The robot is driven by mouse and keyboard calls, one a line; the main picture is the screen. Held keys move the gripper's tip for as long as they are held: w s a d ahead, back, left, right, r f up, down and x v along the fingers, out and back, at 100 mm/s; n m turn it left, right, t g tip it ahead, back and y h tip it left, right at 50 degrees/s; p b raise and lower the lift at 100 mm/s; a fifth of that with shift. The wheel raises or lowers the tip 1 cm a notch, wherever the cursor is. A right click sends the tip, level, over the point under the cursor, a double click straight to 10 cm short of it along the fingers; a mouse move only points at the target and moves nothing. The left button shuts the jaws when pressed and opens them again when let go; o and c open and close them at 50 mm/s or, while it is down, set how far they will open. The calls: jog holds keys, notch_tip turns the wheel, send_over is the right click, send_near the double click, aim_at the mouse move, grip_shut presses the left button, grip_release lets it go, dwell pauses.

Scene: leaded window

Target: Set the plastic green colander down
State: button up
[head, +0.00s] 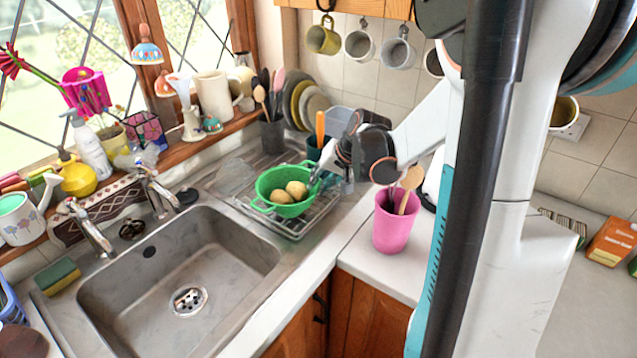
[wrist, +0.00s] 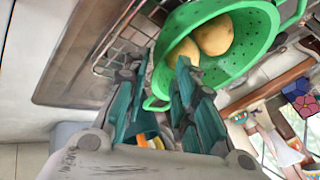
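The green colander (head: 268,190) sits upright at the wire dish rack (head: 305,222) on the drainer, right of the sink. I cannot tell whether its base fully touches the wires. It holds yellow-brown potatoes (head: 296,190), which also show in the wrist view (wrist: 214,36). My gripper (head: 318,178) is at the colander's right rim. In the wrist view, the two teal fingers of my gripper (wrist: 163,72) stand apart, with a gap between them. The near rim and a handle loop of the colander (wrist: 238,62) show in and behind that gap. The right finger hides part of the rim.
The empty steel sink (head: 185,265) lies left of the rack. A pink utensil pot (head: 393,228) stands close to the right of my gripper. Stacked plates (head: 305,100) and a dark utensil holder (head: 272,135) stand behind. The worktop front between sink and pot is clear.

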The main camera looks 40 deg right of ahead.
jog(key=a+p+v, duration=0.1)
jog(key=p+v, duration=0.1)
jog(key=v, duration=0.7)
jog(key=shift+s+d+r+p, duration=0.25)
jog(key=shift+d+r+p, duration=0.1)
jog(key=shift+d, duration=0.15)
jog(key=w+a+r+n+h, duration=0.1)
jog(key=w+a+r+n, duration=0.15)
jog(key=a, duration=0.55)
jog(key=w+a+r+n+h, duration=0.1)
jog(key=a+r+n, duration=0.25)
jog(key=a, duration=0.45)
jog(key=s+a+f+n+b, duration=0.1)
jog(key=s+a+f, duration=0.1)
jog(key=s, duration=0.7)
jog(key=s+a+f+n+b, duration=0.1)
jog(key=s+a, duration=0.3)
jog(key=s, duration=0.5)
jog(key=shift+a+f+t+y+b, duration=0.3)
jog(key=shift+f+y, duration=0.1)
jog(key=shift+f, duration=0.1)
jog(key=shift+s, duration=0.1)
